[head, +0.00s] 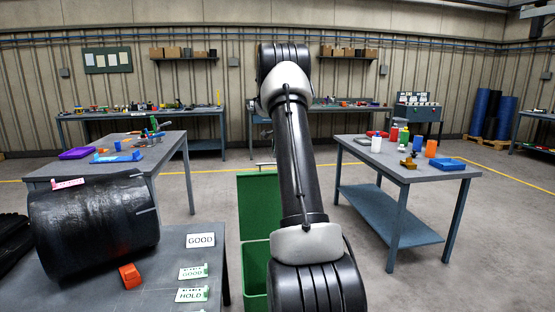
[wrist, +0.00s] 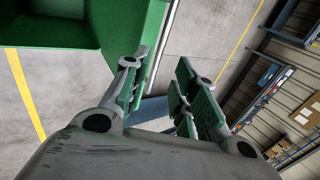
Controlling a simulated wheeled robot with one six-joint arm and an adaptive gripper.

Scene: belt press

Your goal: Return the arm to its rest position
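My gripper (wrist: 160,82) shows in the wrist view with its two green-padded fingers spread apart. Nothing is visible between them except floor and a bluish strip. In the head view my arm rises up the middle of the picture, and the gripper itself cannot be seen there. A green bin (head: 256,252) with its lid raised stands on the floor behind and left of my arm. A green surface, apparently that bin (wrist: 125,30), fills the upper left of the wrist view, beside the left finger.
A near-left table (head: 180,280) holds a black roll (head: 95,225), an orange object (head: 130,275) and GOOD and HOLD cards. A table with bottles (head: 405,165) stands to the right, another table (head: 160,150) to the left. Open floor (head: 480,240) lies at the right.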

